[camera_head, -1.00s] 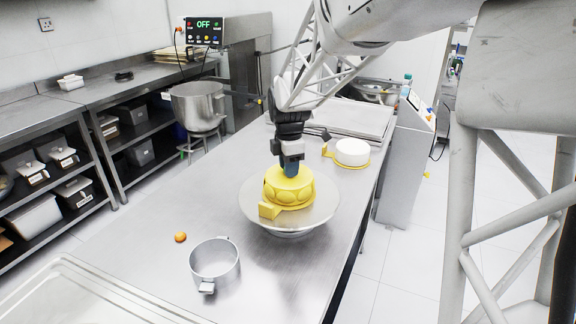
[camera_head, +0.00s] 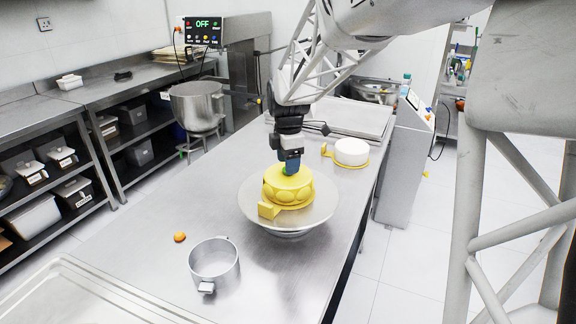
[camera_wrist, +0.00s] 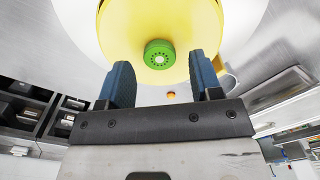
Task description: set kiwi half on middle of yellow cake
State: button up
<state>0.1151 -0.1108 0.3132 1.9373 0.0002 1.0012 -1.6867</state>
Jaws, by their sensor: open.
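The yellow cake (camera_head: 289,190) stands on a round metal cake stand (camera_head: 250,210) on the steel table. The kiwi half (camera_wrist: 160,54), green cut face showing, lies on the cake's top (camera_wrist: 126,30) in the wrist view, apart from the fingers. In the head view only a bit of green shows beside the fingers. My gripper (camera_head: 291,168) is just above the cake's top, pointing down. In the wrist view its two blue fingers (camera_wrist: 160,80) are spread, with nothing held between them.
A white cake (camera_head: 351,152) on a yellow board stands behind to the right. A metal pot (camera_head: 214,262) and an orange fruit (camera_head: 180,237) are at the front left of the table. A mixer bowl (camera_head: 197,105) stands at the back left.

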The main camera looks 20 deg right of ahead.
notch_tip(320, 180, up, 10)
jog(key=shift+r, duration=0.2)
dwell(0.3)
dwell(0.4)
jog(key=s+a+f+m+t, duration=0.1)
jog(key=s+a+f+m, duration=0.1)
jog(key=s+m, duration=0.4)
jog(key=s+a+f+m, duration=0.2)
jog(key=s+m, duration=0.4)
jog(key=s, duration=1)
jog(key=s+a+f+m+t, duration=0.1)
jog(key=s+a+f+m, duration=0.1)
jog(key=s+m, duration=0.4)
jog(key=s+f, duration=0.1)
jog(key=s, duration=0.4)
jog(key=shift+a+f+t, duration=0.2)
jog(key=shift+a+t, duration=0.1)
jog(key=shift+a, duration=0.1)
jog(key=shift+s, duration=0.1)
